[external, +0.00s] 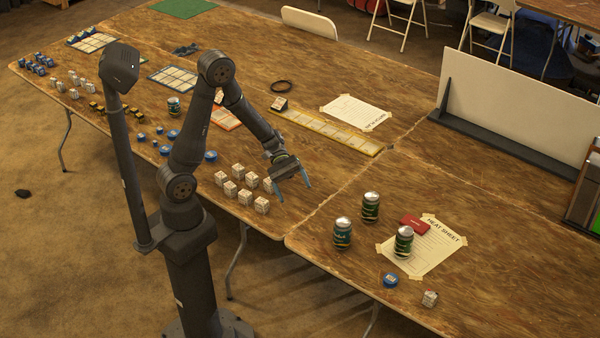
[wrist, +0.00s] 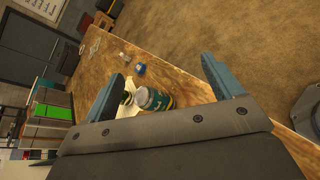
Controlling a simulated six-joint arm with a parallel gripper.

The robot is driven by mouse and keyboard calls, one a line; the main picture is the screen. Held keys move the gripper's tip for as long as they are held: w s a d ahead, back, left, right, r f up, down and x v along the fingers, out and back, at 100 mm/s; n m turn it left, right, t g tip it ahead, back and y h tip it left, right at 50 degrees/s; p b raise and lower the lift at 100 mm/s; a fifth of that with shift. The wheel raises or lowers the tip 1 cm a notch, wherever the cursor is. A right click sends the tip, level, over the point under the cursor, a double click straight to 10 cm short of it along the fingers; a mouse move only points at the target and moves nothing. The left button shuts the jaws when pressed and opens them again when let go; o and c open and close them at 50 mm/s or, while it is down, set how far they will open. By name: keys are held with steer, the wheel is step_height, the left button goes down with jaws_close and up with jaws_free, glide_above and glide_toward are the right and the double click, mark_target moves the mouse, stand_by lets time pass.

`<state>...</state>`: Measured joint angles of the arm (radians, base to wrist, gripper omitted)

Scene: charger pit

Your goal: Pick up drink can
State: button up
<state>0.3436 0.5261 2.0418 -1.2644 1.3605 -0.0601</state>
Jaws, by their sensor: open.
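Three drink cans stand upright on the right table: a teal one (external: 342,233), a dark green one (external: 371,208) behind it and another dark green one (external: 403,242) to the right. My gripper (external: 293,190) is open and empty above the table, left of the three cans and beside the white cubes. In the wrist view the teal can (wrist: 158,99) shows between the open fingers of my gripper (wrist: 165,65), some way beyond them.
Several white cubes (external: 239,187) sit near the table edge below my gripper. A blue disc (external: 390,280) and a cube (external: 430,298) sit in front. Table between gripper and cans is clear.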

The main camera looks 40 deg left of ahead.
mark_target(346, 225)
steer(key=w+f+n+t+h, duration=0.1)
steer(key=w+f+n, duration=0.2)
steer(key=f, duration=0.2)
steer(key=w+f+n+t+h, duration=0.2)
steer(key=w+f+n, duration=0.1)
steer(key=f, duration=0.1)
steer(key=w+d+f+n+t+h, duration=0.1)
steer(key=w+f+n+h, duration=0.1)
steer(key=w+f+n, duration=0.1)
steer(key=shift+w+f+n, duration=0.2)
steer(key=shift+f+n, duration=0.1)
steer(key=shift+f, duration=0.35)
steer(key=shift+w+f+n, duration=0.15)
steer(key=shift+f+n, duration=0.15)
steer(key=shift+f, duration=0.35)
steer(key=d, duration=0.5)
steer(key=s+d, duration=0.1)
steer(key=d, duration=0.5)
steer(key=s+d, duration=0.1)
steer(key=d, duration=0.5)
steer(key=shift+s+d, duration=0.1)
steer(key=shift+s, duration=0.05)
steer(key=c, duration=1.3)
steer(key=shift+r, duration=0.15)
